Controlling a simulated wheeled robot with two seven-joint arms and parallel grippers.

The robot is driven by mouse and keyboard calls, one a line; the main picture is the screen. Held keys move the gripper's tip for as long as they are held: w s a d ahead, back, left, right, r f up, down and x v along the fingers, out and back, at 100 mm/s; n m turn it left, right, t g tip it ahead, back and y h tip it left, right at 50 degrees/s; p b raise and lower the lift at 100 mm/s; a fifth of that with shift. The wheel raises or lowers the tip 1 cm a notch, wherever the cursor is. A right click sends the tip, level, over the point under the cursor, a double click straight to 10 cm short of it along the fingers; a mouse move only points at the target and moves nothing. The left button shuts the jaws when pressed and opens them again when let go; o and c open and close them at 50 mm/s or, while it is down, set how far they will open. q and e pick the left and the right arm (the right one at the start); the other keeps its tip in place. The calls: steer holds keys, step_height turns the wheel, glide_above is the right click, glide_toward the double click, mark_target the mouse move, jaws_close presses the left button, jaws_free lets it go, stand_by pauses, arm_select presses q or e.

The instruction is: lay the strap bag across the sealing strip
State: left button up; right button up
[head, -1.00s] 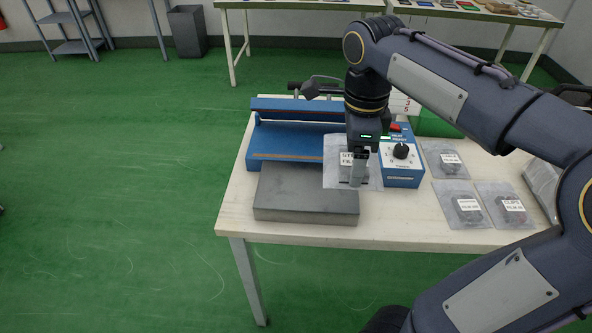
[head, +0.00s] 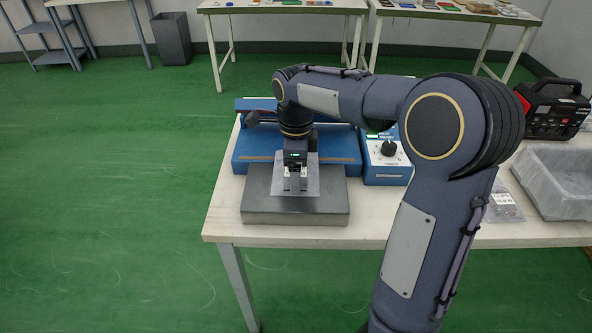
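The strap bag (head: 309,180) is a small clear bag; its label is mostly hidden behind my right gripper (head: 295,186). The gripper points down and is shut on the bag. The bag appears above the grey block (head: 258,206), its far part at the front edge of the blue sealer (head: 246,162). The brown sealing strip (head: 340,160) runs along the sealer's bed; my gripper and the bag hide its middle. I cannot tell whether the bag touches the block or the strip. My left gripper is out of view.
The sealer's control box (head: 386,168) with a black knob stands right of the bed. A grey bin (head: 562,205) and a black and red device (head: 552,108) are at the right. Another bag (head: 502,206) lies left of the bin. My arm hides part of the table.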

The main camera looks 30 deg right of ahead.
steer(key=shift+f, duration=0.25)
steer(key=o, duration=1)
step_height(320, 180, up, 12)
steer(key=p, duration=0.3)
steer(key=s+a+f+n+t+y, duration=0.1)
steer(key=s+a+f+n+t, duration=0.1)
steer(key=s+n, duration=0.5)
steer(key=s+a+f+n+t+y, duration=0.1)
steer(key=s+a+f+n+t, duration=0.1)
steer(key=s+n, duration=0.5)
steer(key=s+a+f+n+t+y, duration=0.1)
steer(key=s+a+f+n, duration=0.2)
steer(key=s+f+n, duration=0.2)
steer(key=shift+s+a+f+n+t+y, duration=0.1)
steer(key=shift+s+n+t+y, duration=0.1)
steer(key=shift+s+n, duration=0.7)
steer(key=shift+s+a+f+n+t+y, duration=0.1)
steer(key=shift+s+n+t+y, duration=0.1)
steer(key=shift+s+n, duration=0.65)
steer(key=shift+w, duration=0.15)
